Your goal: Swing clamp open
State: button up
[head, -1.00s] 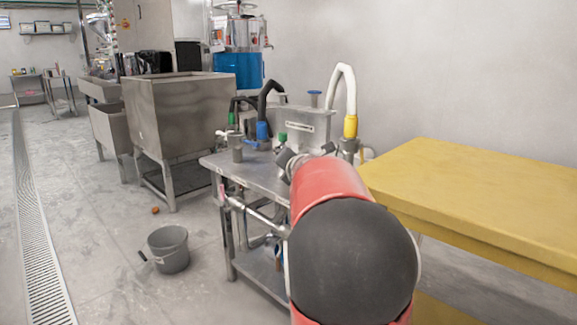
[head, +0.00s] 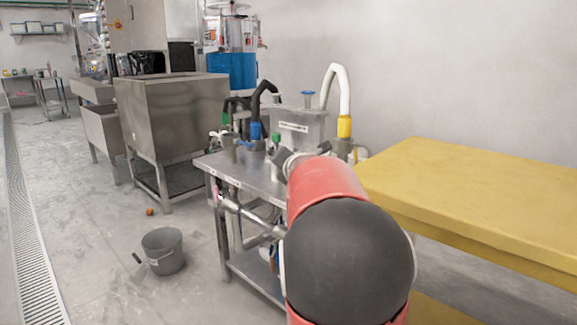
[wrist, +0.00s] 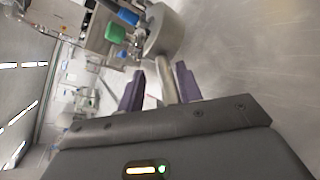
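In the wrist view my gripper (wrist: 160,90) shows two purple fingers standing apart. A pale metal bar (wrist: 168,82), which may be the clamp or its handle, runs from a round grey metal fitting (wrist: 163,32) into the gap between them. I cannot tell whether either finger touches it. A green part (wrist: 115,33) and a blue part (wrist: 127,16) are beside the fitting. In the head view my red and black arm hides the gripper and most of the fitting.
A grey tank (head: 297,128) and a white hose with a yellow collar (head: 344,127) stand at the steel table's back. A yellow table (head: 470,190) lies close on the right. A grey bucket (head: 163,252) stands on the floor at left, with open floor around it.

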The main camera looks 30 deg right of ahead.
jog(key=p+v, duration=0.1)
jog(key=v, duration=0.7)
jog(key=shift+d, duration=0.1)
jog(key=shift+c, duration=0.2)
